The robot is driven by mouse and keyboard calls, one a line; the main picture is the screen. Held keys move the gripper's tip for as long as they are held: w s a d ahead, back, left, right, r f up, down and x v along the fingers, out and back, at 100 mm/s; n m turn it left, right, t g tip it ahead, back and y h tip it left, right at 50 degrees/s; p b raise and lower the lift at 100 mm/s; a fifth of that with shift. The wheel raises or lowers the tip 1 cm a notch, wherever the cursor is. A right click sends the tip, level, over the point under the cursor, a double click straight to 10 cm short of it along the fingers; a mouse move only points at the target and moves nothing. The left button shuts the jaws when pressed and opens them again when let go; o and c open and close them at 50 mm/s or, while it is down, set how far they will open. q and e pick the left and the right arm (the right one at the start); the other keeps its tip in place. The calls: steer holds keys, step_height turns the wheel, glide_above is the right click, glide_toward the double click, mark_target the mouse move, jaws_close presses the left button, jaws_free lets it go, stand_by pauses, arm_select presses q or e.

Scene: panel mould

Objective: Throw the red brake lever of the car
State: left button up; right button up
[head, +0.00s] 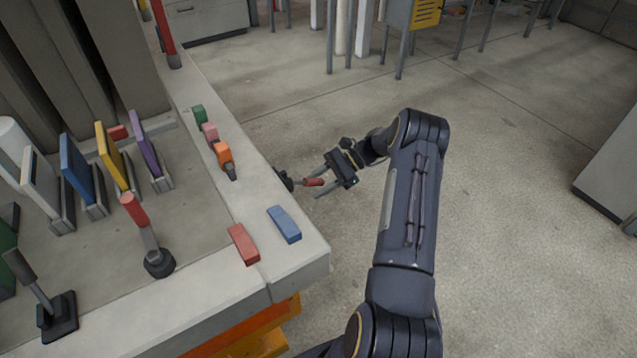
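A short lever with a red grip (314,182) sticks out from the right side of the grey concrete-like block, pointing right. My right gripper (316,183) is at this grip with its fingers apart, one on the far side and one on the near side of it. I cannot tell whether a finger touches it. Another lever with a red handle (135,210) stands tilted on a round dark base on top of the block. Which of these is the car's brake lever is not marked. My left gripper is not in view.
The block's top (215,275) carries a red piece (243,244), a blue piece (284,224), green, pink and orange pieces, and several upright coloured panels in holders. A black-handled lever (45,300) stands front left. The floor (520,230) to the right is clear.

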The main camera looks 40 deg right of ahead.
steer(key=v, duration=0.8)
stand_by(0.9)
